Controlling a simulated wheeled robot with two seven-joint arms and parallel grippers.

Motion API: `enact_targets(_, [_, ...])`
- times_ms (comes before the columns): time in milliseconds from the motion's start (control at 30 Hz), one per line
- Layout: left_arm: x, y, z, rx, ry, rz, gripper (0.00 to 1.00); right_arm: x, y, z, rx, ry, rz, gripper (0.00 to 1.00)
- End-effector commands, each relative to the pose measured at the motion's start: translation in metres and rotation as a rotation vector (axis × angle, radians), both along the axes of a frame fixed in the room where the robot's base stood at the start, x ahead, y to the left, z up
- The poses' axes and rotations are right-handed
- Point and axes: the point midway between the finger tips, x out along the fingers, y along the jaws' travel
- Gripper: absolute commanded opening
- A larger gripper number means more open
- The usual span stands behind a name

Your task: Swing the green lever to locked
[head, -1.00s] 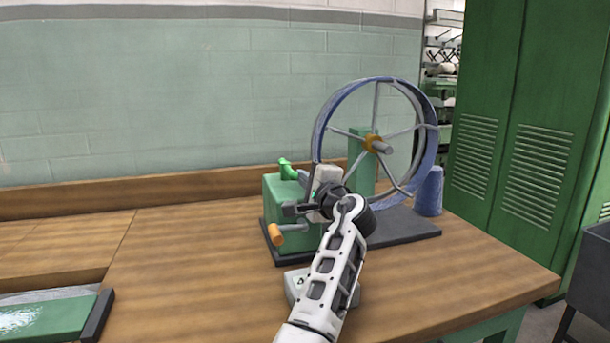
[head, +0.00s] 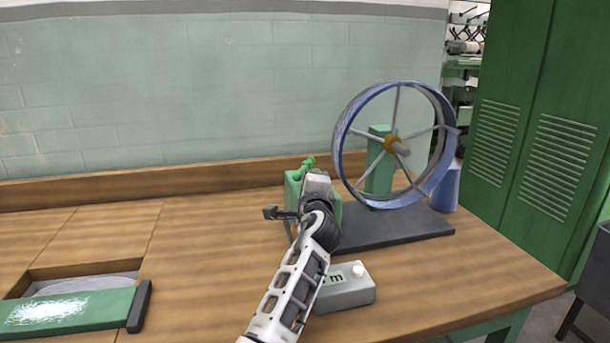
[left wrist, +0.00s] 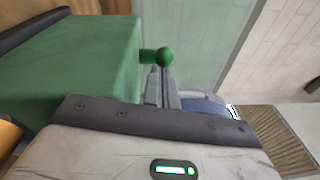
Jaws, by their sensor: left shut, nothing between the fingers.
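The green lever (head: 308,163) sits on top of the green box (head: 292,187) at the left end of the wheel stand. In the left wrist view, its round green knob (left wrist: 165,56) sticks out beside the green box (left wrist: 85,75). My left gripper (left wrist: 162,88) is shut and empty, its fingertips right at the knob; I cannot tell whether they touch it. In the head view, my left arm and gripper body cover much of the box, and the fingers are hidden. My right gripper is not in view.
A blue spoked wheel (head: 345,170) stands on a dark base (head: 400,228), with a blue cone (head: 447,188) at its right. A grey box with a display (head: 350,292) sits in front. A green panel (head: 70,312) lies at the left. The wooden table (head: 190,250) between is clear.

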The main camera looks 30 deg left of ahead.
Motion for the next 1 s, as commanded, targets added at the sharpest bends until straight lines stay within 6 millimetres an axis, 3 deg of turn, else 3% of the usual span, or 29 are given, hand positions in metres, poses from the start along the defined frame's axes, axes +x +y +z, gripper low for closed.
enact_targets(733, [-0.004, 0.008, 0.000, -0.001, 0.001, 0.005, 0.00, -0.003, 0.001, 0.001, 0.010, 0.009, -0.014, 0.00])
enact_targets(1000, [-0.011, -0.012, -0.002, -0.002, 0.001, -0.002, 0.00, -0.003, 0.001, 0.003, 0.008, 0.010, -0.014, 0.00])
